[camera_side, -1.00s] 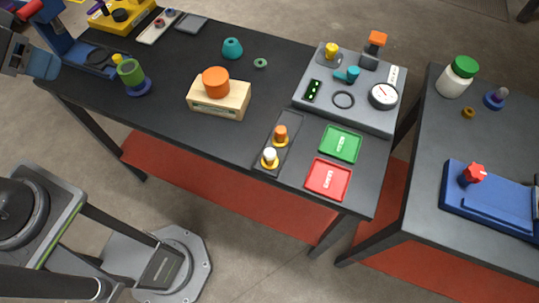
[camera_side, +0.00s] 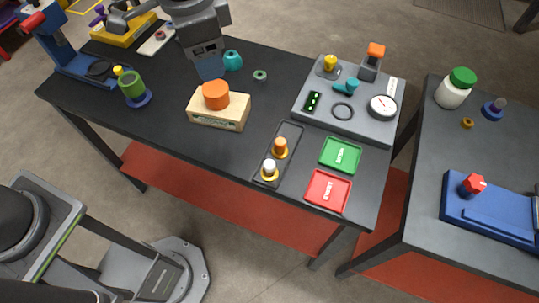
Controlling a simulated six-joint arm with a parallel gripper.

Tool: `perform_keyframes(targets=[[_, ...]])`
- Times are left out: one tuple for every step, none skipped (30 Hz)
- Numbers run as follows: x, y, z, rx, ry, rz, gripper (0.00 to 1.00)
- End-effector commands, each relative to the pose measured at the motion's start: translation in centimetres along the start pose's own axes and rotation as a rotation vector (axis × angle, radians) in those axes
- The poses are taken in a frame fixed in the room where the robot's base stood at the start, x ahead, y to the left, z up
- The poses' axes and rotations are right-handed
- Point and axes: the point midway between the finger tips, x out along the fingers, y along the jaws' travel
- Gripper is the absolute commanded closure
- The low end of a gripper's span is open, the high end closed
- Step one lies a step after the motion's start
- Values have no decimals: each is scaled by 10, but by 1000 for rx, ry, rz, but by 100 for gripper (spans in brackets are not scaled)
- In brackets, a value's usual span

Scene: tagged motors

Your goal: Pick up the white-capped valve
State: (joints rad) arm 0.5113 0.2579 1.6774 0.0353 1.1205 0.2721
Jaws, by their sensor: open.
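The white-capped valve (camera_side: 269,170) has a yellow base and stands upright at the near end of a dark narrow tray (camera_side: 265,155). An orange-capped valve (camera_side: 280,148) stands just behind it in the same tray. My gripper (camera_side: 210,68) hangs over the back of the table, up and to the left of the tray, well apart from both valves. Its blue fingers point down, and it is open with nothing seen between them.
A wooden block with an orange cylinder (camera_side: 216,95) stands between my gripper and the tray. Right of the tray lie a green tray (camera_side: 340,155) and a red tray (camera_side: 327,191). A grey gauge panel (camera_side: 350,118) stands behind them. A teal part (camera_side: 233,60) sits beside my gripper.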

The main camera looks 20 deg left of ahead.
Motion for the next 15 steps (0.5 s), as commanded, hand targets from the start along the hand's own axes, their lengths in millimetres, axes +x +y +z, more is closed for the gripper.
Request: perform_keyframes(targets=[[18,15,-19,65,-33,10,41],[27,23,-28,98,-50,15,41],[39,34,-38,142,-70,20,41],[48,43,-46,175,-85,24,41],[57,51,-52,204,-99,27,41],[68,61,-60,241,-116,31,41],[76,69,-65,267,-127,34,41],[83,75,-69,289,-138,36,41],[92,84,-73,316,-151,39,41],[97,89,-76,333,-158,40,41],[102,94,-78,348,-164,42,41],[107,98,-80,362,-170,43,41],[110,101,-82,371,-175,44,41],[113,103,-82,377,-178,44,41],[116,105,-83,384,-181,45,41]])
